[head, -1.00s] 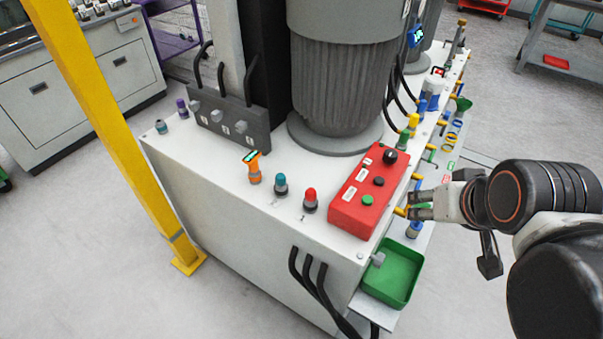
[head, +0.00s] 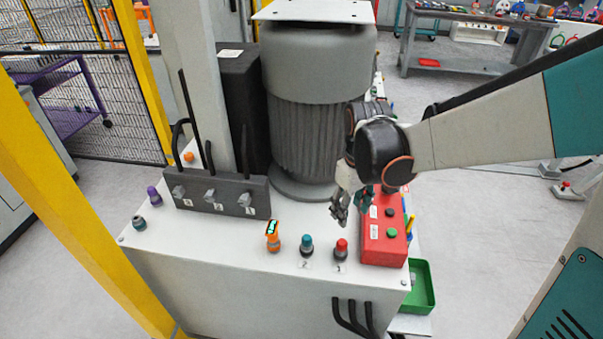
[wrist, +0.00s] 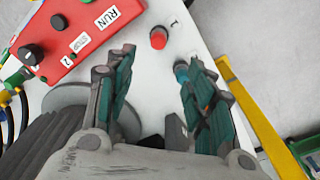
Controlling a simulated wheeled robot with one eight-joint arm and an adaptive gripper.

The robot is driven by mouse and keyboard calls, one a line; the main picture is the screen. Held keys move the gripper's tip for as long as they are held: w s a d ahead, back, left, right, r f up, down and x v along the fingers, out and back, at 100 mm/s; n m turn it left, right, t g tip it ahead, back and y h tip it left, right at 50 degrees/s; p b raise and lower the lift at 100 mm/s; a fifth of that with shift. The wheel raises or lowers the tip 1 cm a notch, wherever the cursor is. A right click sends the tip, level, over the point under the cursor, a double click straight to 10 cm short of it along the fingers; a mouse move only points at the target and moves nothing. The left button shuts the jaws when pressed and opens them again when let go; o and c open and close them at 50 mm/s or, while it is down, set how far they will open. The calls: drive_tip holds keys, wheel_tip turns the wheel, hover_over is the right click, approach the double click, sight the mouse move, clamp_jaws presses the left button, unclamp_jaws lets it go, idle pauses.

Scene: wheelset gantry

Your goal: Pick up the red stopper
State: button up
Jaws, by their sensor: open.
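The red stopper (head: 341,249) has a red top on a dark base. It stands upright on the white cabinet top (head: 190,268), just left of the red control box (head: 383,240). In the wrist view the red stopper (wrist: 158,38) shows beyond the fingertips, roughly between the two fingers. My gripper (head: 342,212) is open and empty, above and behind the stopper in the head view, apart from it. It also shows in the wrist view (wrist: 158,65) with its fingers spread.
A teal stopper (head: 306,244) and an orange device (head: 273,237) stand left of the red one. The teal one (wrist: 181,72) shows close to the right finger. A grey motor (head: 318,130) and a switch block (head: 215,195) stand behind. A green tray (head: 421,288) is at right.

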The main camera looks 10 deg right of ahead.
drive_tip(key=f, duration=0.1)
drive_tip(key=b, duration=0.3)
hover_over(342, 242)
drive_tip(key=shift+g, duration=0.3)
drive_tip(key=f, duration=0.9)
drive_tip(key=shift+s+d+f, duration=0.1)
drive_tip(key=shift+s, duration=0.2)
drive_tip(key=f, duration=0.1)
drive_tip(key=f+b, duration=0.1)
drive_tip(key=f, duration=0.1)
drive_tip(key=f+b, duration=0.1)
drive_tip(key=f, duration=0.1)
drive_tip(key=shift+w, duration=0.3)
drive_tip(key=shift+r, duration=0.1)
drive_tip(key=c, duration=1)
